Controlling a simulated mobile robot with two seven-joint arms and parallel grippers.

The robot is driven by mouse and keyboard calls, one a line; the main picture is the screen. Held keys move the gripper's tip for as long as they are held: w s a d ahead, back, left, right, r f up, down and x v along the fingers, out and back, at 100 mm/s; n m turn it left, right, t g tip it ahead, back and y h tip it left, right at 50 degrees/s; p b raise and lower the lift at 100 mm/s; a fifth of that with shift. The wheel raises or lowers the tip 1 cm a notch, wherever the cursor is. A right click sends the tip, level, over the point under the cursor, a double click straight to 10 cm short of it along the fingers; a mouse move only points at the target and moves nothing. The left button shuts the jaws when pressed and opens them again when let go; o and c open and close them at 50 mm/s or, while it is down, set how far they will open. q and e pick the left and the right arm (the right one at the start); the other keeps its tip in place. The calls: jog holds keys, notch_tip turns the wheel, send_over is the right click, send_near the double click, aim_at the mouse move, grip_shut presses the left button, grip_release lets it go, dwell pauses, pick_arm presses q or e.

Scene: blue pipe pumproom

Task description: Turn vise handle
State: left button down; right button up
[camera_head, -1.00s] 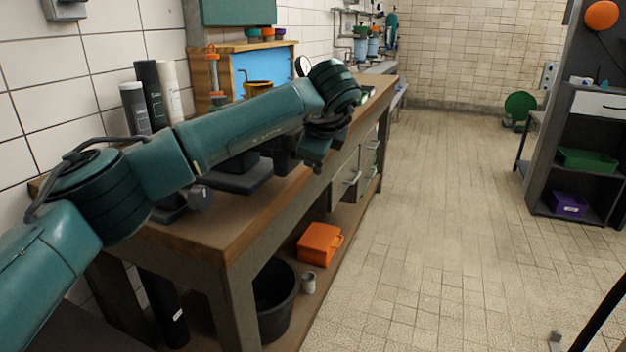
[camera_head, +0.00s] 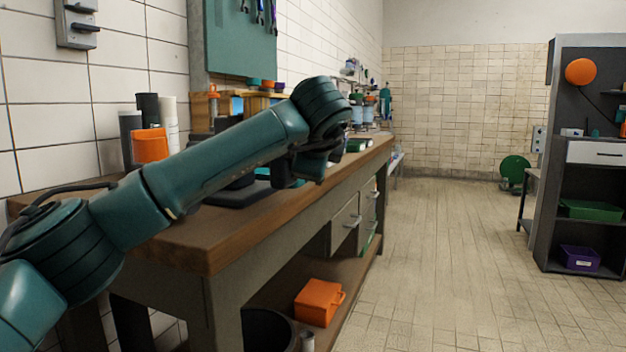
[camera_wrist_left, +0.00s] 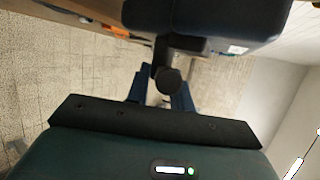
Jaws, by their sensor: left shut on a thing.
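The dark vise stands on the workbench, mostly hidden behind my left arm in the head view; its dark base (camera_head: 240,192) shows below the arm. In the left wrist view the dark blue vise body (camera_wrist_left: 205,18) fills the top middle. Its vise handle (camera_wrist_left: 169,80) ends in a round dark knob below the body. My left gripper (camera_wrist_left: 165,92) has its blue fingers on either side of the handle, shut on it. In the head view the fingers are hidden behind my wrist. My right gripper is not in view.
The wooden workbench (camera_head: 215,240) runs along the left wall. An orange container (camera_head: 150,146) and tall canisters (camera_head: 170,125) stand at its back left. An orange box (camera_head: 319,302) is on the lower shelf. The floor on the right is clear up to a dark shelf unit (camera_head: 585,180).

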pick_arm(q)
jog(key=shift+w+a+y, duration=0.2)
jog(key=shift+a+y, duration=0.1)
jog(key=shift+a, duration=0.3)
jog(key=c, duration=1.4)
grip_release()
jog(key=shift+a, duration=0.15)
jog(key=shift+o, duration=0.8)
jog(key=shift+d, duration=0.2)
jog(key=shift+s+d, duration=0.1)
jog(key=v, duration=1.3)
jog(key=shift+p, duration=0.3)
